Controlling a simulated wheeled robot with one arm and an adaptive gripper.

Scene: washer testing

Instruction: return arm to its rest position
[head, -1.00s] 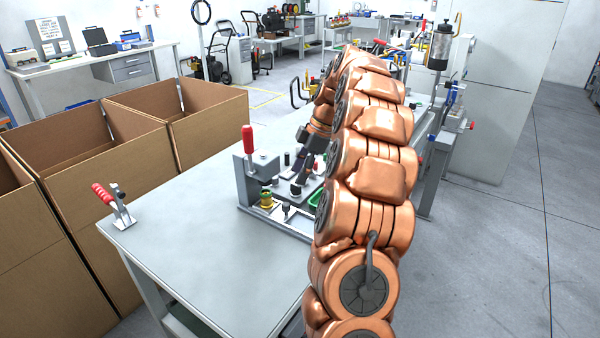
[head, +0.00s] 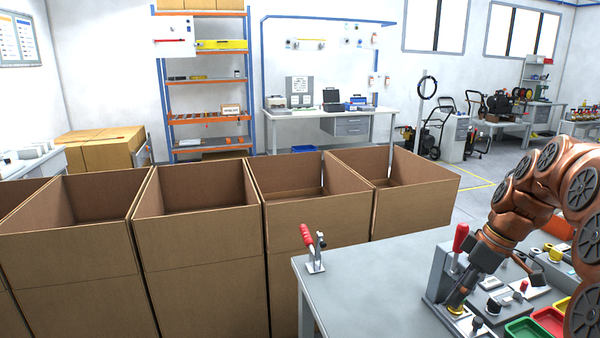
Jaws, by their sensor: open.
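My copper-coloured arm (head: 545,180) comes in from the right edge and bends down over the workbench. My gripper (head: 461,294), dark grey, hangs at its end and points down and to the left, beside a grey fixture block (head: 440,285) with a red-handled clamp (head: 460,238). The jaws are open. No held object shows. The fingertips are low, close to a small yellow-ringed part (head: 455,309); I cannot tell whether they touch it.
The workbench (head: 370,285) is bare at its left, apart from another red-handled clamp (head: 314,250). A green tray (head: 524,328) and a red tray (head: 549,319) are at the lower right. Large open cardboard boxes (head: 195,235) line the left and back. Shelves (head: 207,100) stand behind.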

